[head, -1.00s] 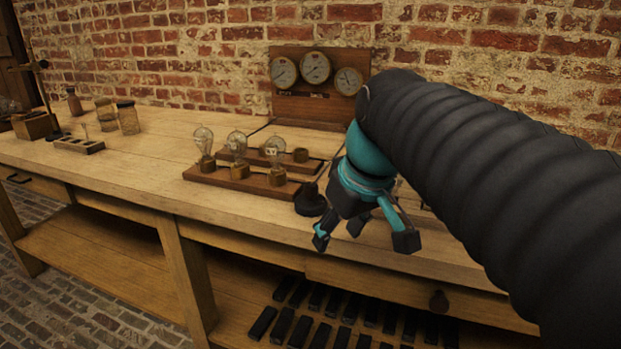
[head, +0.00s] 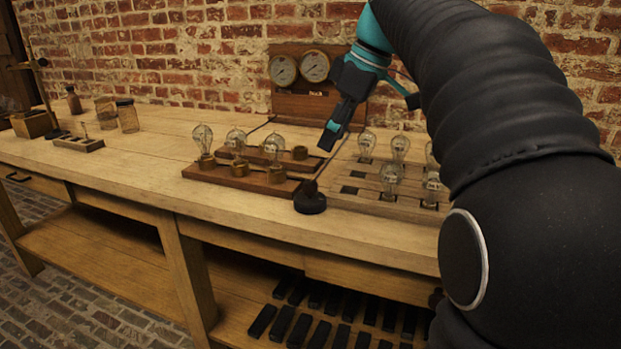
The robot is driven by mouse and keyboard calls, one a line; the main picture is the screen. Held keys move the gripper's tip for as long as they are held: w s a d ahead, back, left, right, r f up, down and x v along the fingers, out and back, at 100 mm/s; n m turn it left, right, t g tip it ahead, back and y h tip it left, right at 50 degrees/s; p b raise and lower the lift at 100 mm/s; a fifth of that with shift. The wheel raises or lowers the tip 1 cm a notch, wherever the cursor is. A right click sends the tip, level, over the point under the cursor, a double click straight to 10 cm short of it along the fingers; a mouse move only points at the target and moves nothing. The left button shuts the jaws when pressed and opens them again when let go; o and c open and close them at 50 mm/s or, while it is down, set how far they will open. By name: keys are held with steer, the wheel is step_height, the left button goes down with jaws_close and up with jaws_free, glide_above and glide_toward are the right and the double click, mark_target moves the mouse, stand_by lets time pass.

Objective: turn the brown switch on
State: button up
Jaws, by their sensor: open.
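The lamp boards (head: 232,181) carry brass sockets and bulbs. A wooden tray (head: 352,201) with several bulbs lies right of the switch. A gauge panel (head: 292,103) stands behind, its right part hidden by my arm.

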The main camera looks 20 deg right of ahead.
mark_target(311, 182)
steer(key=x, duration=1)
steer(key=shift+f, duration=0.3)
jaws_close()
